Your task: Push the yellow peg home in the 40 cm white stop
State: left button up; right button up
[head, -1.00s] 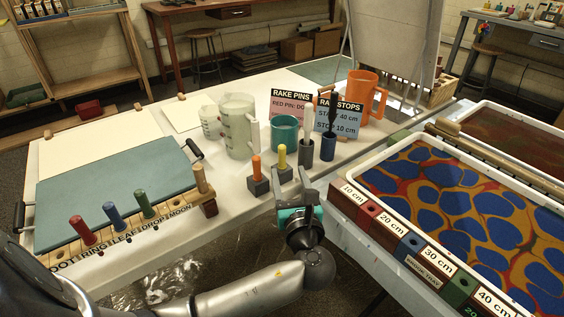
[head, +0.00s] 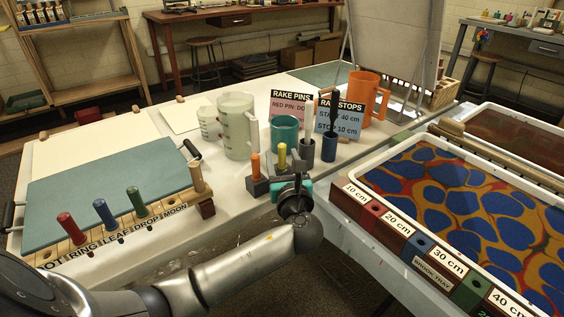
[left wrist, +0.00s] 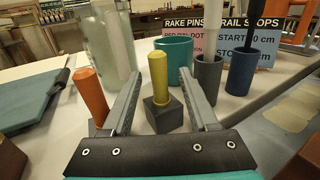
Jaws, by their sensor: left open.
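The yellow peg (head: 282,157) stands upright in a small dark block (head: 283,172) on the white table. In the left wrist view, the yellow peg (left wrist: 159,80) and its block (left wrist: 164,115) show ahead, in line with the gap between my fingers. My left gripper (head: 289,181) is open and empty, just on the near side of the block. Its fingers (left wrist: 160,74) reach to either side of the peg, with no clear contact. The 40 cm stop label (head: 508,299) is white, on the tray's front rail at the lower right, partly cut off. My right gripper is out of view.
An orange peg (head: 256,164) in a similar block stands close on the left. A teal cup (head: 285,133), a grey cup (head: 307,154) and a dark blue cup (head: 329,147) stand behind. The rail (head: 408,238) has 10, 20 and 30 cm labels.

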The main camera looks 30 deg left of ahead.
pick_arm(q)
jog(key=shift+w+a, duration=0.2)
grip_shut()
dwell(0.5)
